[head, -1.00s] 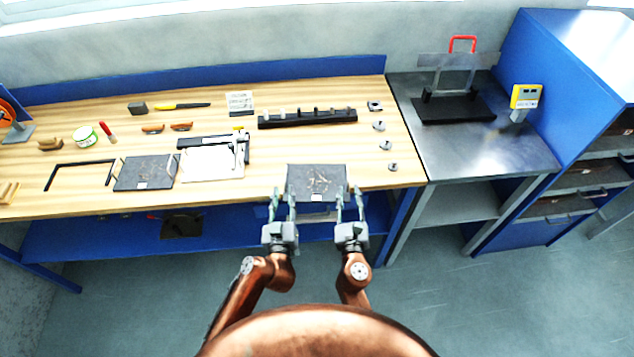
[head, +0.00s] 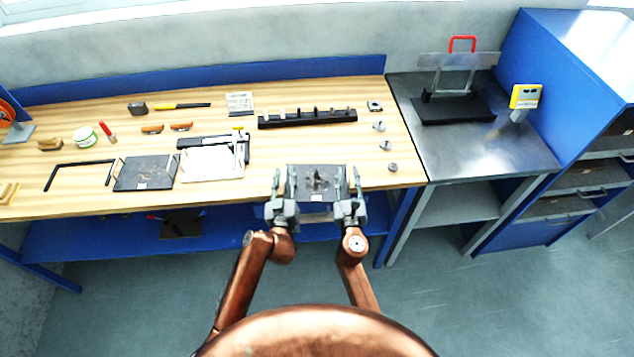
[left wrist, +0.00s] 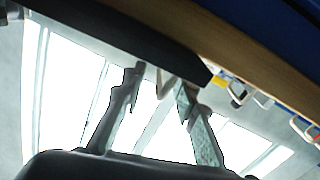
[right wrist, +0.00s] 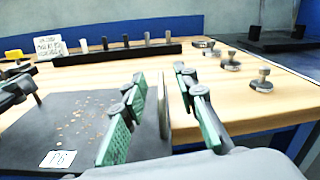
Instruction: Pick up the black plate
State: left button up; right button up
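The black plate (head: 317,179) lies at the front edge of the wooden bench, with specks and a white label on top. It also shows in the right wrist view (right wrist: 70,125), with a metal handle standing at its side. My left gripper (head: 284,181) is at the plate's left side and open; its fingers (left wrist: 160,105) are apart in the left wrist view, where it is hard to tell what lies between them. My right gripper (head: 352,181) is at the right side, open, its fingers (right wrist: 163,108) on either side of the handle, not visibly closed on it.
A similar dark plate (head: 144,173) and a white plate (head: 212,164) lie to the left. A black rack (head: 307,118) with pegs stands behind. Several metal knobs (head: 393,167) line the bench's right end. A metal table (head: 470,150) adjoins on the right.

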pick_arm(q)
jog(key=shift+c, duration=0.5)
pick_arm(e)
jog(key=shift+c, duration=0.5)
pick_arm(q)
grip_shut()
pick_arm(e)
grip_shut()
pick_arm(q)
jog(key=shift+w, duration=0.1)
